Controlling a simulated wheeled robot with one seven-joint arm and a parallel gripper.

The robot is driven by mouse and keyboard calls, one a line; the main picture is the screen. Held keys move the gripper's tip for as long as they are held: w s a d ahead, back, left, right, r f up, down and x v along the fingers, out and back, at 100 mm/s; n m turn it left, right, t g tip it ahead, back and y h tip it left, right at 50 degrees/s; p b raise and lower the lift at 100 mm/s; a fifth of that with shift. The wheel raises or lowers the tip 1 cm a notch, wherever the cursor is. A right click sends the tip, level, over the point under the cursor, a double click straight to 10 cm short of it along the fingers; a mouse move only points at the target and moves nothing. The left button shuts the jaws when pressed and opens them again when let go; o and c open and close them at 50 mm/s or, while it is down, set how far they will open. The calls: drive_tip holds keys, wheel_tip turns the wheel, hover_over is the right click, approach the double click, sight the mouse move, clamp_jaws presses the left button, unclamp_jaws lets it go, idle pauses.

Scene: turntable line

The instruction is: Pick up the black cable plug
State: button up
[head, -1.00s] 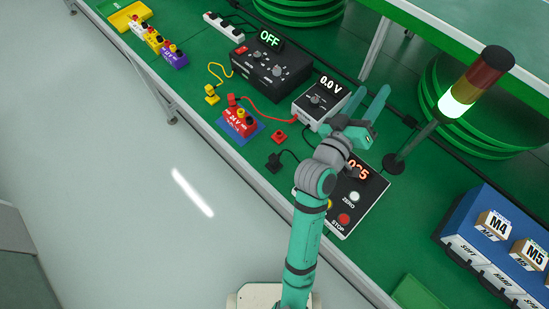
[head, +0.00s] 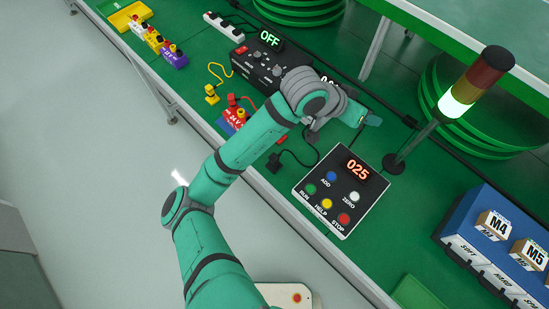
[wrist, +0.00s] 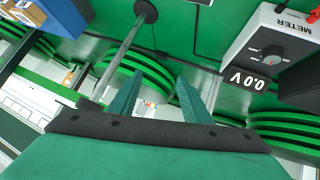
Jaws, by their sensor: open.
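The black cable plug (head: 275,166) lies on the green bench in the head view, at the front edge side, left of the button panel, with its black cable running up and right. It does not show in the wrist view. My gripper (head: 370,118) is above the bench near the meter, up and to the right of the plug and well apart from it. In the wrist view its two teal fingers (wrist: 157,95) are spread with nothing between them.
The button panel (head: 333,190) reads 025. My arm partly hides the red 24 V block (head: 234,118) and most of the meter, which shows in the wrist view (wrist: 272,50). A signal tower (head: 471,85) stands right of my gripper. A black OFF unit (head: 262,66) stands behind.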

drive_tip(key=s+a+f+g+y, duration=0.15)
drive_tip(key=a+f+y, duration=0.35)
drive_tip(key=a, duration=0.5)
drive_tip(key=g+y, duration=0.2)
drive_tip(key=y, duration=0.2)
hover_over(274, 156)
drive_tip(key=f, duration=0.2)
drive_tip(key=shift+a, duration=0.25)
drive_tip(key=shift+d+f, duration=0.15)
drive_tip(key=shift+f, duration=2.45)
drive_tip(key=shift+d+f, duration=0.15)
drive_tip(key=shift+f, duration=2.45)
drive_tip(key=c, duration=1)
